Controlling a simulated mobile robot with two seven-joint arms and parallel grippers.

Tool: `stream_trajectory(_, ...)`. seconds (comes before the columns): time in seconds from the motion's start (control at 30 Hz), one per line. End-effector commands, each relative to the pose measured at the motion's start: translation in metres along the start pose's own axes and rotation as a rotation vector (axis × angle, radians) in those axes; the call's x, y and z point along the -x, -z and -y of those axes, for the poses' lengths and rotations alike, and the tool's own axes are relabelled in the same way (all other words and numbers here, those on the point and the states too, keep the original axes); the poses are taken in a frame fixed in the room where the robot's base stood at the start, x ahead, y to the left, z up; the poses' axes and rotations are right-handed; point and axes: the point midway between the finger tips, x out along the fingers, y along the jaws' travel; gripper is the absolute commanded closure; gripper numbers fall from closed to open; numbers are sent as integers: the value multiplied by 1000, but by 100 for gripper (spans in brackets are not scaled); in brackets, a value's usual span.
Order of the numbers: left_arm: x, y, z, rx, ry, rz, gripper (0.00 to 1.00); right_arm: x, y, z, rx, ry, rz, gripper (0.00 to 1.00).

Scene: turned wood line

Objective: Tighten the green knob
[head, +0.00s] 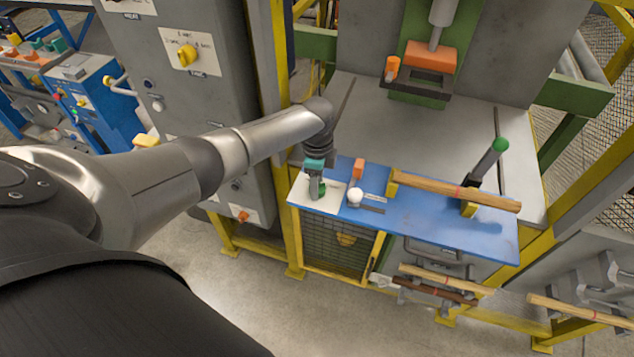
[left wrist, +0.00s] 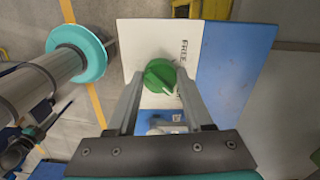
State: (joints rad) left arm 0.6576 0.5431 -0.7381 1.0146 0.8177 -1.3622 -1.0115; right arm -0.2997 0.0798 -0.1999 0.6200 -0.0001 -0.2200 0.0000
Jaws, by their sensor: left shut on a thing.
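The green knob (left wrist: 160,76) is round with a raised grip bar and sits on a white plate (left wrist: 133,40) that carries the word FREE. My left gripper (left wrist: 158,75) has one finger on each side of the knob and is shut on it. In the head view the gripper (head: 317,190) points down over the left end of the blue bench top, and only a little of the green knob (head: 323,188) shows beside the fingers. Further lettering on the plate is partly hidden. My right gripper is in neither view.
The blue bench top (head: 420,225) bears a white ball (head: 355,196), an orange block (head: 357,168) and a wooden rod (head: 455,189) on yellow supports. A lever with a green ball end (head: 500,145) rises at the right. A grey cabinet (head: 190,90) stands close behind my left arm.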

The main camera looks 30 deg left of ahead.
Motion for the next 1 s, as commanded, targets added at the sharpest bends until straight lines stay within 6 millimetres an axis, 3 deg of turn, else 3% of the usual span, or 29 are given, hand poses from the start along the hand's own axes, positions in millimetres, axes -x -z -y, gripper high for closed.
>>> stream_trajectory(0.33, 1, 2, 1, -7, 2, -3, 100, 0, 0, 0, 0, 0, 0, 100)
stream_trajectory(0.37, 1, 2, 1, -7, 2, -3, 48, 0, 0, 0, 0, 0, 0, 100)
stream_trajectory(0.6, 1, 1, 0, -5, 1, -2, 21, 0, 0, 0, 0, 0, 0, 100)
stream_trajectory(1.0, 7, 1, 0, -4, 1, -2, 19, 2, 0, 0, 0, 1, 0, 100)
